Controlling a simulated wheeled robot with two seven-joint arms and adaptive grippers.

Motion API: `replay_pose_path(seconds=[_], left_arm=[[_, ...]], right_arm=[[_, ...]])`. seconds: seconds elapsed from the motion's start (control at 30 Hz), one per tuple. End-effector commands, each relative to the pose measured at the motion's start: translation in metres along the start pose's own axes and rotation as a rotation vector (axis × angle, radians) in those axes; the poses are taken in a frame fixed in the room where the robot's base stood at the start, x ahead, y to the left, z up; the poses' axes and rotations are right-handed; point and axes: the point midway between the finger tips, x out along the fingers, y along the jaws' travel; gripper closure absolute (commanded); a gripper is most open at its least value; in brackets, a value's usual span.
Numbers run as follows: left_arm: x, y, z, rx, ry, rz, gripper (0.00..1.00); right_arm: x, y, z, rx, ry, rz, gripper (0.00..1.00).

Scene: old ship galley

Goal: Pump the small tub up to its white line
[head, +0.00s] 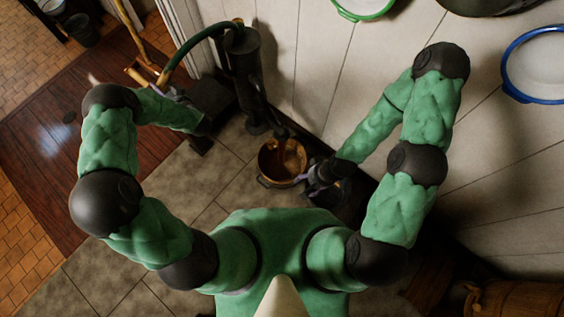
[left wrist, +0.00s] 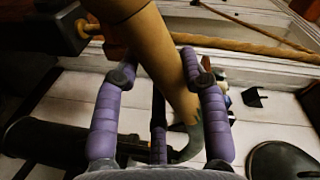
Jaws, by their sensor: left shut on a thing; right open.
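The dark pump (head: 243,72) stands against the pale wall in the head view. Its curved green lever (head: 196,40) runs left to a wooden grip. My left gripper (head: 163,90) is at the lever's end; in the left wrist view its purple fingers (left wrist: 160,85) are shut around the lever (left wrist: 165,55). The small tub (head: 264,168) stands on the floor below the pump's spout (head: 264,105). Its inside looks brown and shadowed; I cannot make out the white line or the water level. My right gripper (head: 308,178) is open beside the tub's right rim.
A green-rimmed basin (head: 362,10) and a blue-rimmed basin (head: 540,65) are at the upper right by the pale wall. A wooden barrel (head: 520,300) is at the lower right. The tiled floor (head: 215,185) left of the tub is clear.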

Motion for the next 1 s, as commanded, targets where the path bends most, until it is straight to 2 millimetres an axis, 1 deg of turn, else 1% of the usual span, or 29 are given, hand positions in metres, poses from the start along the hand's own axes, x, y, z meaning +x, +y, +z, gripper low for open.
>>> replay_pose_path(seconds=[0.03,0.1,0.13,0.17,0.2,0.23,0.57,0.67,1.0], left_arm=[[0.002,-0.004,-0.005,-0.005,0.008,-0.007,1.00],[0.002,-0.004,-0.005,-0.005,0.009,-0.007,1.00],[0.002,-0.004,-0.005,-0.004,0.009,-0.007,0.52],[0.002,-0.004,-0.005,-0.004,0.009,-0.007,0.44],[0.002,-0.003,-0.005,-0.004,0.009,-0.007,0.33],[0.001,-0.003,-0.005,-0.003,0.009,-0.007,0.31],[-0.001,-0.001,-0.002,0.001,0.005,-0.001,0.31],[-0.008,-0.001,-0.003,0.001,0.004,0.001,0.31],[-0.043,-0.001,-0.003,0.002,0.004,0.002,0.31]], right_arm=[[0.000,0.000,0.000,0.000,0.000,0.000,0.31],[0.000,0.000,0.000,0.000,-0.001,0.000,0.31],[0.000,0.000,0.000,0.000,-0.001,0.000,0.31],[0.000,0.000,0.000,0.000,-0.001,0.000,0.31],[0.000,0.000,0.000,0.000,-0.001,0.000,0.31],[0.000,0.000,0.000,0.000,-0.001,0.000,0.31],[-0.001,0.000,0.000,0.000,-0.001,0.000,0.31],[-0.004,-0.002,0.001,0.000,-0.001,0.000,0.31],[-0.017,-0.006,0.001,0.000,-0.001,0.000,0.31]])
